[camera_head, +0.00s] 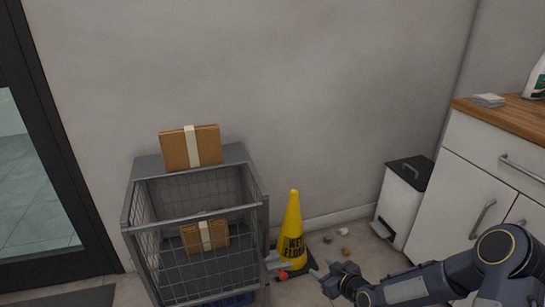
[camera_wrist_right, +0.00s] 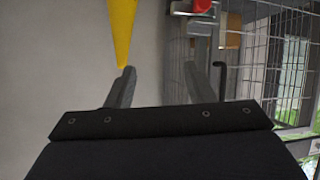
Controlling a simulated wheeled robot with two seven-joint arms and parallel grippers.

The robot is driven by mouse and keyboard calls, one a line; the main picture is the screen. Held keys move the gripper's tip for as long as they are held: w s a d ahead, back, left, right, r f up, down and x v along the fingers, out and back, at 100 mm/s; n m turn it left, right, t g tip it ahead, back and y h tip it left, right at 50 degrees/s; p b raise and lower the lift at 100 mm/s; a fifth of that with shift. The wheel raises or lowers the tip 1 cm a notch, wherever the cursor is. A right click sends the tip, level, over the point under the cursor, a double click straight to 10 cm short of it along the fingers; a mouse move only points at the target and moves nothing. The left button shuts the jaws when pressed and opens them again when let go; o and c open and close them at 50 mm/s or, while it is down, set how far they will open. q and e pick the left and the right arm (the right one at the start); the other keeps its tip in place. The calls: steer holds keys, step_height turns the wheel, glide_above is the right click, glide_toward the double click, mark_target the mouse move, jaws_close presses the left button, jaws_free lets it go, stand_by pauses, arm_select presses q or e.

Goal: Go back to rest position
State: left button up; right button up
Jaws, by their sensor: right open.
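My right gripper (camera_head: 325,272) is at the bottom of the head view, right of the cart and in front of the yellow cone. In the right wrist view its two fingers (camera_wrist_right: 170,85) stand apart with nothing held between them. My right arm comes in from the lower right corner. My left gripper and left arm do not show in either view.
A grey wire cart (camera_head: 198,178) holds one cardboard box (camera_head: 190,148) on top and another (camera_head: 190,239) inside. A yellow wet-floor cone (camera_head: 292,225) stands beside it. A white bin (camera_head: 397,210) and a wood-topped counter (camera_head: 520,115) stand at right. Small debris (camera_head: 344,232) lies on the floor.

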steer(key=s+d+r+m+g+h, duration=0.2)
steer(key=s+d+r, duration=0.2)
steer(key=s+r, duration=0.3)
steer(key=s+d+r+m+g+h, duration=0.15)
steer(key=s+d+r, duration=0.3)
steer(key=r, duration=0.45)
steer(key=s+a+r+m+g+y, duration=0.1)
steer(key=s+a+r+m, duration=0.1)
steer(key=s, duration=0.9)
steer(key=s+a+r+m+g+y, duration=0.1)
steer(key=s+r+m, duration=0.2)
steer(key=s, duration=0.8)
step_height(320, 180, up, 34)
steer(key=p, duration=3.4)
steer(key=shift+a+f, duration=0.15)
steer(key=shift+f, duration=0.05)
steer(key=shift+h, duration=0.25)
